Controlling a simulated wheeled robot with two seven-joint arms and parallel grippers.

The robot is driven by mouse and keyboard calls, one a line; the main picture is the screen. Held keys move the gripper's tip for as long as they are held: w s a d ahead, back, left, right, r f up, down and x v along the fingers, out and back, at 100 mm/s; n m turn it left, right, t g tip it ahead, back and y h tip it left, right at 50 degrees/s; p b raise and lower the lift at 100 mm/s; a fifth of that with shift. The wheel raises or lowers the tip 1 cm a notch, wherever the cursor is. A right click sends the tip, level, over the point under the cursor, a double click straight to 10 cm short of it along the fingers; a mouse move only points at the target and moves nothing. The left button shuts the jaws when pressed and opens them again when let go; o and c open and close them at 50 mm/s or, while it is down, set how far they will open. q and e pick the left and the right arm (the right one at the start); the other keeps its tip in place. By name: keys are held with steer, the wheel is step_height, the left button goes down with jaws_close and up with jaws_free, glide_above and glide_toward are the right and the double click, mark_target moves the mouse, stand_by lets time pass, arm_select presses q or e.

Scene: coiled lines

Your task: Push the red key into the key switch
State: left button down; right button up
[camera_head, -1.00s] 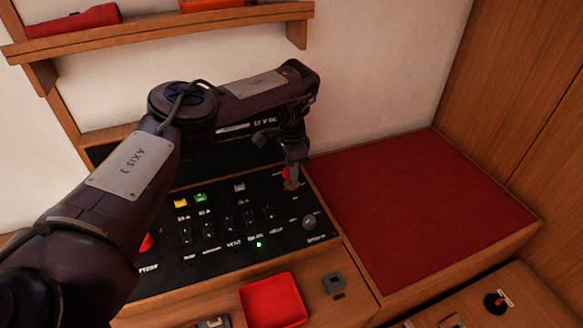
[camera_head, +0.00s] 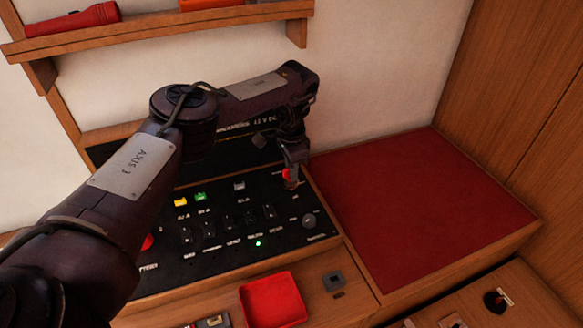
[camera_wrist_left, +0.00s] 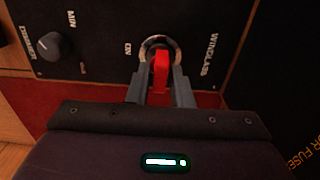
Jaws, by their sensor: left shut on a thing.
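The red key (camera_wrist_left: 161,70) is upright between the two grey fingers of my left gripper (camera_wrist_left: 160,78), which is shut on it. In the left wrist view its far end overlaps the round metal ring of the key switch (camera_wrist_left: 153,41), beside the lettering WINDLASS and ON. I cannot tell how deep the key sits in the switch. In the head view my left gripper (camera_head: 291,180) is at the panel's right upper part, with a bit of red key (camera_head: 287,174) showing beside it. My right gripper is not in view.
The black panel (camera_head: 190,262) carries a dimmer knob (camera_head: 309,221), several switches and a lit green lamp (camera_head: 258,243). A red tray (camera_head: 272,300) lies in front. A red cushion (camera_head: 410,205) is to the right. A shelf (camera_head: 160,32) hangs above.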

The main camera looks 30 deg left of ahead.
arm_select(q)
steer(key=shift+f, duration=0.8)
stand_by(0.9)
steer(key=c, duration=1.2)
jaws_free()
steer(key=shift+r, duration=0.1)
step_height(320, 180, up, 8)
steer(key=shift+f, duration=0.1)
steer(key=shift+s+f, duration=0.1)
steer(key=shift+f, duration=0.05)
